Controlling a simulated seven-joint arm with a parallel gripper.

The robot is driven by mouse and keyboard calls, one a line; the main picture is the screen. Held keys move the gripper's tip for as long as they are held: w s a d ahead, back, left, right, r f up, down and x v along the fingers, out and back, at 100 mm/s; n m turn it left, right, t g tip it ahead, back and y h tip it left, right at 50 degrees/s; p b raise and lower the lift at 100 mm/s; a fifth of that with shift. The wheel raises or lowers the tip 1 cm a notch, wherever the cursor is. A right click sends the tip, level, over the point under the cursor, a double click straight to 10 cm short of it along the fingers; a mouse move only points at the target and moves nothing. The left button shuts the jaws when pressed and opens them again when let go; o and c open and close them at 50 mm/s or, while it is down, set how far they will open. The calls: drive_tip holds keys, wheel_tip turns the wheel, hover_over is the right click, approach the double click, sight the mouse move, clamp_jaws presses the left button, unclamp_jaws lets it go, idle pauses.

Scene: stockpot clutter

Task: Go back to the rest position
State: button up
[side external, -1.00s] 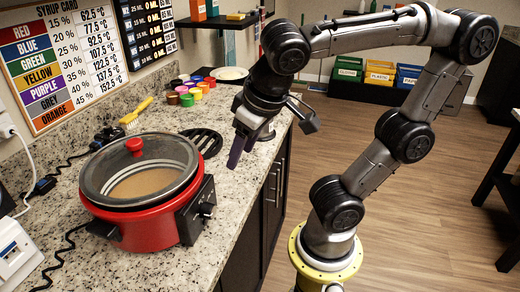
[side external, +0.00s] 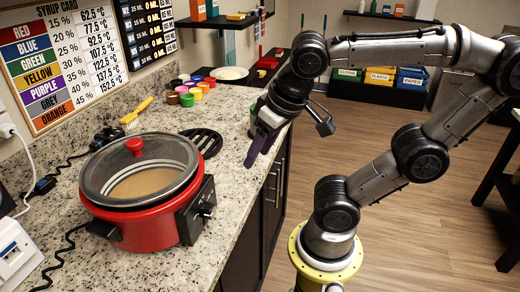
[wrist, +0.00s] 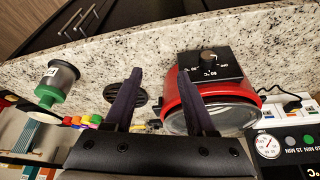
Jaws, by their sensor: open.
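My gripper (side external: 257,150) is above the front edge of the granite counter, to the right of the red pot. In the wrist view its two dark purple fingers (wrist: 160,92) stand wide apart with nothing between them. The gripper is apart from the pot and holds nothing. My arm reaches in from the right, above its yellow base.
A red stockpot (side external: 150,232) with a glass lid stands on the counter (side external: 215,225), brownish contents inside. Behind are a black trivet (side external: 205,141), a yellow brush (side external: 137,112) and several coloured jars (side external: 187,99). A grey canister with green lid (wrist: 60,78) stands nearby. Open floor lies right.

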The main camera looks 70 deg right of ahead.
drive_tip(key=shift+a+f+n+t+y, duration=0.3)
drive_tip(key=shift+f+n, duration=0.15)
drive_tip(key=shift+n, duration=0.45)
drive_tip(key=shift+a+f+n+t+y, duration=0.3)
drive_tip(key=shift+f+n, duration=0.1)
drive_tip(key=shift+n, duration=0.5)
